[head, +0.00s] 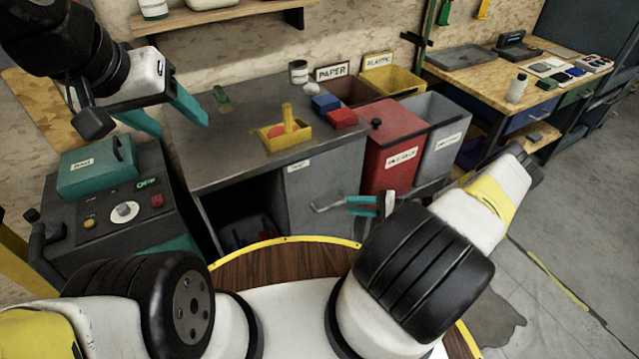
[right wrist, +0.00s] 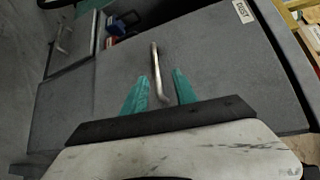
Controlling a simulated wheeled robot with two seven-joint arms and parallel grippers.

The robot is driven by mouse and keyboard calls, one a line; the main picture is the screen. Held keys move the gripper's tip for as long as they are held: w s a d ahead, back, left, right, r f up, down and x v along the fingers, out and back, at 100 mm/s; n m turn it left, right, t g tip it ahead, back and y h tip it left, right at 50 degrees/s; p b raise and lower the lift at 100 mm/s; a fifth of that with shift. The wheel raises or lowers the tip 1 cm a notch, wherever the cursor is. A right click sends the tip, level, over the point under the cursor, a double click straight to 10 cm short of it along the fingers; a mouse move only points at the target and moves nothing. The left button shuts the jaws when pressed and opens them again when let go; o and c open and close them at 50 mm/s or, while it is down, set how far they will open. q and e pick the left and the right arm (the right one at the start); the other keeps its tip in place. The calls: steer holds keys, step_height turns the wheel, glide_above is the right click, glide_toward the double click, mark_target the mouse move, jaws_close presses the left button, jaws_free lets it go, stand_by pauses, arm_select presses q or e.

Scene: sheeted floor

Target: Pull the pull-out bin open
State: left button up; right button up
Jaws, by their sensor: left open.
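The pull-out bin (head: 322,180) is a grey front panel under the metal worktop, with a small white label near its top. Its front looks flush with the bench. The bin's bar handle (head: 325,208) sticks out from the front; in the right wrist view the handle (right wrist: 155,62) runs between the two teal fingers. My right gripper (head: 368,205) is open, its fingers on either side of the handle with gaps showing. In that view (right wrist: 159,90) it faces the bin front. My left gripper (head: 184,122) is open and empty, raised over the worktop's left end.
The worktop (head: 225,150) carries a yellow tray (head: 284,136), a red block and a can. A red bin (head: 392,150) and a grey bin (head: 437,130) stand right of the pull-out bin. A control console (head: 110,205) stands at left. Open floor lies at right.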

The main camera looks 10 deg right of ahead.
mark_target(333, 207)
steer(key=x, duration=0.5)
steer(key=f+x, duration=0.1)
steer(key=x, duration=0.2)
steer(key=shift+s, duration=0.15)
jaws_close()
stand_by(1.3)
